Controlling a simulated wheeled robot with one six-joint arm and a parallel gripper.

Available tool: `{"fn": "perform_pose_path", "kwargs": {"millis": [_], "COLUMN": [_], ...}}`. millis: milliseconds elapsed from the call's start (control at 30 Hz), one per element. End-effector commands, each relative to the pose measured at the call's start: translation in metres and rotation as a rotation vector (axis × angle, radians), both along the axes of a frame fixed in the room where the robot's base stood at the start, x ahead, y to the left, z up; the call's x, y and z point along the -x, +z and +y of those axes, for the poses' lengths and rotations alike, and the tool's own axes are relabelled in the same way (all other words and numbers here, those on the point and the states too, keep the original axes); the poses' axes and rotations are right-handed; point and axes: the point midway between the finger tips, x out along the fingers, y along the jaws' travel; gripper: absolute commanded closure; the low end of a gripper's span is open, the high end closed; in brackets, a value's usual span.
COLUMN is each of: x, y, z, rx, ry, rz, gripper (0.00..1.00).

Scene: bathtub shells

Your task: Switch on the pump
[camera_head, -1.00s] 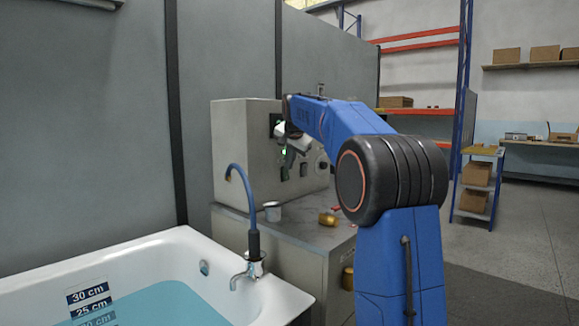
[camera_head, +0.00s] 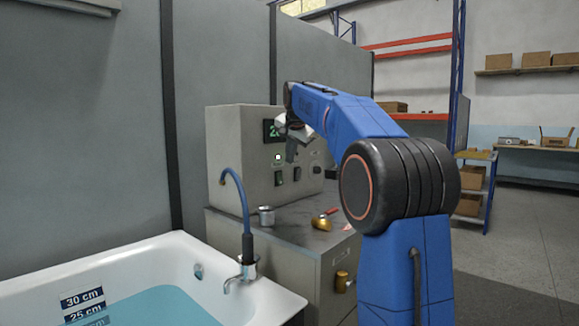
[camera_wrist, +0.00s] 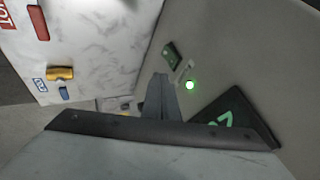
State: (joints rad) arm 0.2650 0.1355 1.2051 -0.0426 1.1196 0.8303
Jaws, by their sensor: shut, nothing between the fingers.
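A grey control box (camera_head: 235,155) stands on a cabinet beside the bathtub. Its front has a green-digit display (camera_head: 272,130), a lit green lamp (camera_head: 278,157), two dark switches (camera_head: 288,176) and a knob (camera_head: 316,169). My gripper (camera_head: 291,155) is in front of the panel's upper part, partly covering the display. In the wrist view my gripper (camera_wrist: 161,82) is shut and empty, beside the lit lamp (camera_wrist: 190,85). A dark green-marked switch (camera_wrist: 171,55) and the display (camera_wrist: 236,120) lie nearby. I cannot tell whether the fingertips touch the panel, or which switch is the pump's.
On the cabinet top are a metal cup (camera_head: 266,216) and a brass valve (camera_head: 323,223) with a red handle. A blue hose (camera_head: 240,195) rises by the tap (camera_head: 240,274) of the water-filled bathtub (camera_head: 270,305). Open floor (camera_head: 525,245) lies at right.

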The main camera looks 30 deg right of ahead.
Motion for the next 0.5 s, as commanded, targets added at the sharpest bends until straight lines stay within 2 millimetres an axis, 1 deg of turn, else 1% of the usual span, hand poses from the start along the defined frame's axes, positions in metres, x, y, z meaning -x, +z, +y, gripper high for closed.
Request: {"fn": "perform_pose_path", "kwargs": {"millis": [33,100,233,333,500], "x": [0.003,0.008,0.014,0.018,0.02], "y": [0.01,0.02,0.035,0.043,0.048], "z": [0.003,0.006,0.011,0.014,0.015], "rx": [0.002,0.001,0.001,0.0,0.0], "ry": [0.001,0.0,0.0,0.0,0.0], "rz": [-0.005,-0.004,-0.003,-0.001,-0.001], "gripper": [1.0,1.0,1.0,1.0,1.0]}}
